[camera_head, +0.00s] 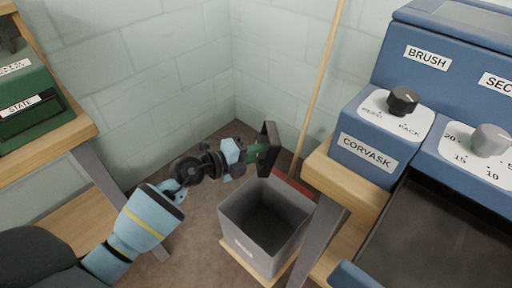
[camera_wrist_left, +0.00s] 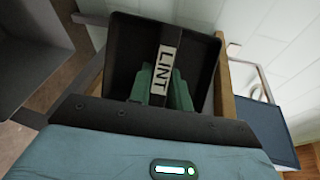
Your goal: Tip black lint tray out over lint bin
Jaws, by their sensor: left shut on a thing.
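The black lint tray (camera_head: 270,140) is held on its edge, steeply tilted, near the back rim of the grey lint bin (camera_head: 240,243) in the head view. My left gripper (camera_head: 258,150) is shut on the tray's handle, with its green fingers around it. In the left wrist view the tray (camera_wrist_left: 206,62) fills the top middle, and the fingers (camera_wrist_left: 165,88) stand on either side of its LINT label. A grey open box at the left edge there looks like the bin (camera_wrist_left: 28,45). The bin's inside is dark; I cannot tell what lies in it. My right gripper is out of view.
A blue machine (camera_head: 440,75) with knobs, marked CORVASK, stands on a wooden bench (camera_head: 340,185) right of the bin. A wooden pole (camera_head: 318,90) leans behind. A green machine (camera_head: 35,115) sits on a bench at left. Pale block walls close the corner.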

